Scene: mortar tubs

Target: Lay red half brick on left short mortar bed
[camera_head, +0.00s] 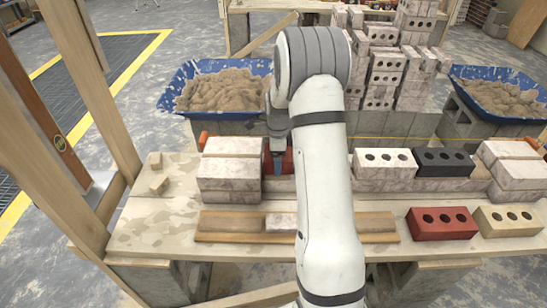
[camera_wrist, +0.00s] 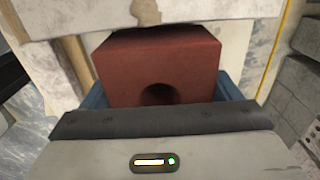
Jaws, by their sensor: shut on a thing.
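The red half brick (camera_wrist: 157,65) fills the middle of the wrist view, with part of a round hole in its near face. My gripper (camera_wrist: 160,92) is shut on it, a blue finger at each side. In the head view the red half brick (camera_head: 288,162) shows just right of the left stack of pale bricks (camera_head: 231,170), partly behind my arm. It is close to the wall's lower course; I cannot tell whether it touches. The left short mortar bed cannot be made out; my arm and the brick cover that area.
A red brick (camera_head: 442,223) and a tan brick (camera_head: 507,220) lie in front. Blue mortar tubs (camera_head: 178,88) stand behind. A wooden jig (camera_head: 228,237) lies at the front.

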